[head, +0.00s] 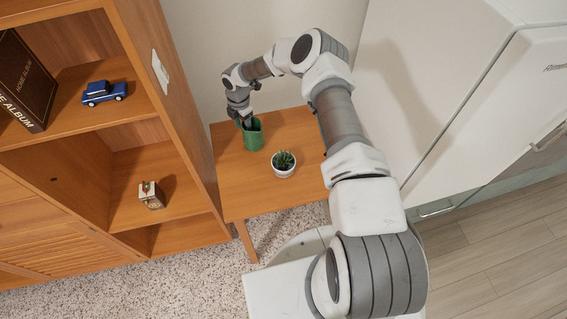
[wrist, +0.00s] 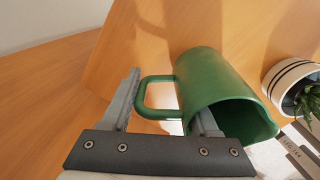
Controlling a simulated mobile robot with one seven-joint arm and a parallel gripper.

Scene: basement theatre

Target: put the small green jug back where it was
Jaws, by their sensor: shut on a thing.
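The small green jug (head: 252,137) is at the back of the small wooden table (head: 236,180), upright or nearly so. I cannot tell whether its base touches the tabletop. My gripper (head: 246,121) reaches down to it from above. In the wrist view the jug (wrist: 212,82) has its open mouth toward the camera and its handle to the left. My gripper (wrist: 166,100) is shut on the jug at its handle side. One finger lies outside the handle, and the other appears to go into the mouth, its tip hidden.
A potted succulent (head: 284,163) in a white pot stands on the table close to the jug. A wooden shelf unit (head: 180,110) with a blue toy car (head: 105,92) borders the table on the left. A white fridge (head: 430,90) stands to the right. The table's front left is clear.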

